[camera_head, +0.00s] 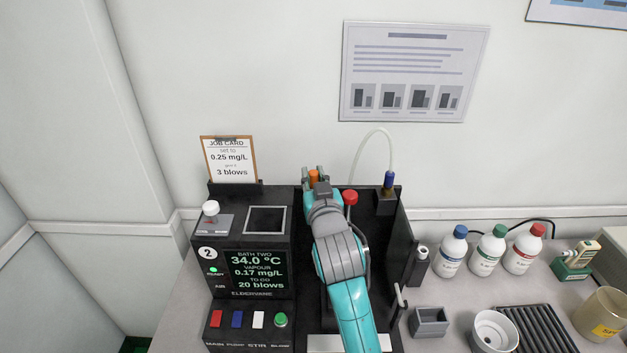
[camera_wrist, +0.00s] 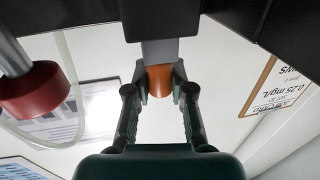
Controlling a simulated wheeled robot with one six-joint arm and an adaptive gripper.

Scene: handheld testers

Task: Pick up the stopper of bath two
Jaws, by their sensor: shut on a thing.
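My gripper (camera_head: 314,174) is at the back of the bath two unit (camera_head: 298,255), with its fingers around a small orange piece (camera_head: 314,179), which I take to be the stopper. In the wrist view the fingers (camera_wrist: 160,88) are on both sides of the orange piece (camera_wrist: 160,79), which adjoins a grey block (camera_wrist: 160,50) under a dark edge. I cannot tell whether the piece is seated or lifted. The unit's screen (camera_head: 259,272) reads BATH TWO, 34.0 °C, vapour 0.17 mg/L, 20 blows. My arm hides part of the unit.
A red knob (camera_head: 350,197) on a metal rod stands close right of my gripper; it also shows in the wrist view (camera_wrist: 36,94). A clear tube (camera_head: 372,133) arches to a blue fitting (camera_head: 389,180). A job card (camera_head: 230,159) stands left. Bottles (camera_head: 488,250) stand right.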

